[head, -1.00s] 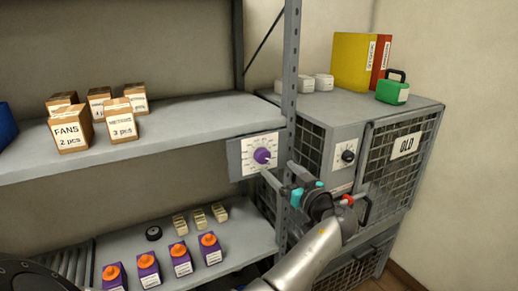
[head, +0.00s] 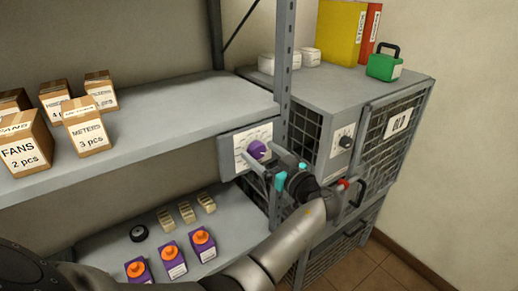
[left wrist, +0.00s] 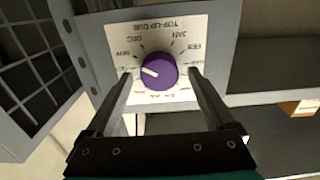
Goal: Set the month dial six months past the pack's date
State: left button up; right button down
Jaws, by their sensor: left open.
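The month dial is a purple knob (head: 256,149) on a white plate (left wrist: 180,30) on the shelf's front edge. The knob (left wrist: 160,72) bears a white mark pointing left in the left wrist view, where the lettering stands inverted. JAN, FEB and DEC can be read there; the label by the mark is unclear. My left gripper (head: 263,167) is open, its fingers on either side of the knob, with no clear contact. Purple packs with orange tops (head: 173,260) stand on the lower shelf; their label print is too small to read. My right gripper is not in view.
A grey cage cabinet marked OLD (head: 398,123) with its own black dial (head: 345,141) stands right of the shelf. A steel post (head: 284,80) rises beside the purple dial. Cardboard boxes (head: 88,138) stand on the upper shelf at left.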

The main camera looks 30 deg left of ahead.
pick_arm(q)
jog(key=shift+d, duration=0.1)
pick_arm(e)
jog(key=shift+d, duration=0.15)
pick_arm(q)
jog(key=shift+c, duration=0.4)
jog(key=c, duration=1.3)
jog(key=n+b, duration=0.3)
jog(key=b, duration=0.6)
jog(key=shift+f+n+b, duration=0.1)
jog(key=shift+n+b, duration=0.2)
jog(key=shift+b, duration=0.1)
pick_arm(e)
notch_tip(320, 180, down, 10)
pick_arm(q)
jog(key=n+b, duration=0.1)
jog(key=b, duration=0.3)
jog(key=shift+s+n, duration=0.1)
jog(key=shift+n, duration=0.2)
jog(key=shift+r, duration=0.25)
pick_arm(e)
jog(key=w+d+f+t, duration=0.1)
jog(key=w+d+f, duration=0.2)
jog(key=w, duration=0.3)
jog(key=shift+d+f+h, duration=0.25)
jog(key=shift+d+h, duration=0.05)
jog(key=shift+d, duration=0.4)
